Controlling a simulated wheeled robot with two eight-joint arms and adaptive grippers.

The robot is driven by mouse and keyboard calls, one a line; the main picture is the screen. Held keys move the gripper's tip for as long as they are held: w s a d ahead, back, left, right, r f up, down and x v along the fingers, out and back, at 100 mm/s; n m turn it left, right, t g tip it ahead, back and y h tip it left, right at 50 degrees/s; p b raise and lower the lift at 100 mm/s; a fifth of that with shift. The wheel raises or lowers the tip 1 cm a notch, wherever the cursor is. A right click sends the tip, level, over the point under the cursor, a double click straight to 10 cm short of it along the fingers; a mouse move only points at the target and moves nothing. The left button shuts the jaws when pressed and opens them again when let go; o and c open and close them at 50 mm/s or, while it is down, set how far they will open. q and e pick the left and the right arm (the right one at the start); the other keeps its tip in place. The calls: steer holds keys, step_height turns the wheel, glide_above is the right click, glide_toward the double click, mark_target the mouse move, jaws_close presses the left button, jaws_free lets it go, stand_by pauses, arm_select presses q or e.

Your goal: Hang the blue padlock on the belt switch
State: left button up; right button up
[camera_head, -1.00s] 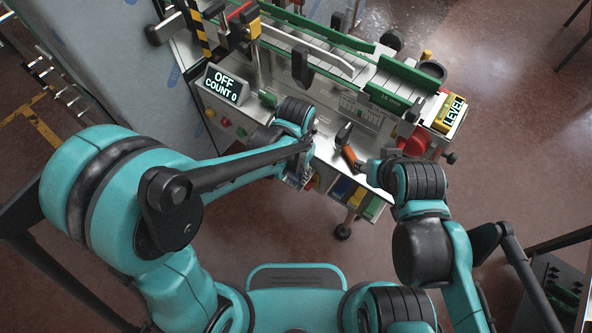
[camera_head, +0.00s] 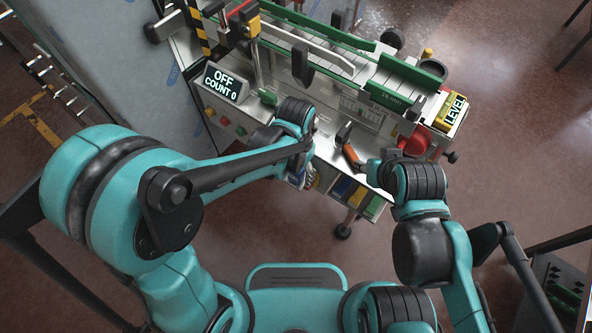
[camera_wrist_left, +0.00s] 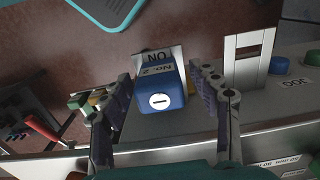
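The blue padlock (camera_wrist_left: 162,92), marked No. 2 with a slotted white disc on its end, is in the left wrist view. My left gripper (camera_wrist_left: 164,100) is open, with one finger on each side of the padlock and a visible gap to each. In the head view my left gripper (camera_head: 302,178) is at the machine's front edge, largely hidden by its own arm, and I cannot make out the padlock there. My right gripper (camera_head: 370,168) is over the bench's right part, its fingertips too small to read. I cannot pick out the belt switch with certainty.
An orange-handled tool (camera_head: 350,153) lies on the bench near my right gripper. The OFF COUNT 0 display (camera_head: 226,84) stands left, the green-railed conveyor (camera_head: 330,58) behind. A red round part (camera_head: 415,143) is at right. Blue, yellow and green panels (camera_head: 359,195) line the front.

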arm_select(q)
step_height(320, 180, up, 12)
steer(key=shift+r, duration=0.1)
steer(key=s+a+n+t, duration=0.2)
steer(key=a+n+t, duration=0.1)
steer(key=a, duration=0.6)
steer(key=s+a+n+t, duration=0.3)
steer(key=a+n+t, duration=0.1)
steer(key=a, duration=0.4)
steer(key=shift+a+r, duration=0.4)
steer(key=shift+s, duration=0.1)
